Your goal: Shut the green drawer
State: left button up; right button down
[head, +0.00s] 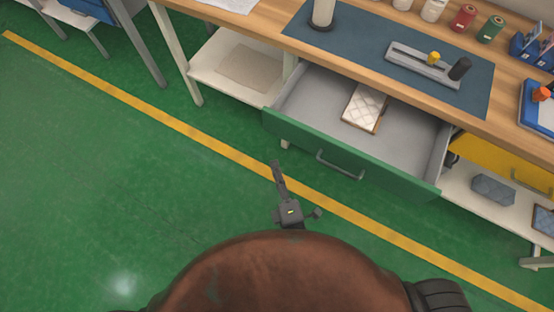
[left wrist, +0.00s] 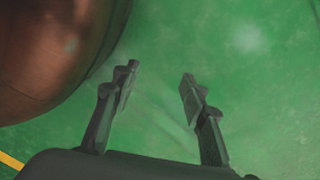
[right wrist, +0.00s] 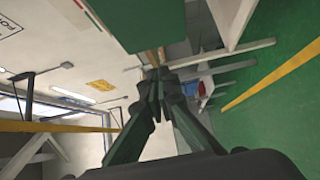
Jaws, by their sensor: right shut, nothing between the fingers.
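The green drawer (head: 400,171) is pulled out from under the workbench, with its grey inside showing. Its front carries a grey bar handle (head: 340,166). A light quilted pad with a brown edge (head: 366,104) lies inside, near the back. My right gripper (head: 275,165) is shut and empty. In the head view it appears in front of the drawer front, left of the handle; I see no contact. The right wrist view shows its fingers together (right wrist: 158,76) below a green panel, probably the drawer front (right wrist: 135,22). My left gripper (left wrist: 160,82) is open and empty over green floor.
The wooden workbench (head: 255,31) carries a blue mat, a grey slotted fixture and several spools. A yellow drawer (head: 500,158) is at the right, above a lower white shelf (head: 465,185). Green floor with a yellow line (head: 215,139) lies clear in front.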

jog(key=p, duration=0.1)
send_near(272, 126)
jog(key=w+a, duration=0.2)
jog(key=a, duration=0.1)
jog(key=shift+w+d+f+p, duration=0.1)
jog(key=shift+w+d+p, duration=0.3)
jog(key=shift+w, duration=0.55)
jog(key=shift+w+d+p, duration=0.15)
jog(key=shift+w+d, duration=0.3)
jog(key=shift+w, duration=0.45)
pick_arm(q)
jog(key=s+f, duration=0.2)
jog(key=s, duration=0.1)
jog(key=s+f, duration=0.1)
jog(key=shift+s+a, duration=0.1)
jog(key=shift+s, duration=0.3)
pick_arm(e)
jog(key=shift+d, duration=0.1)
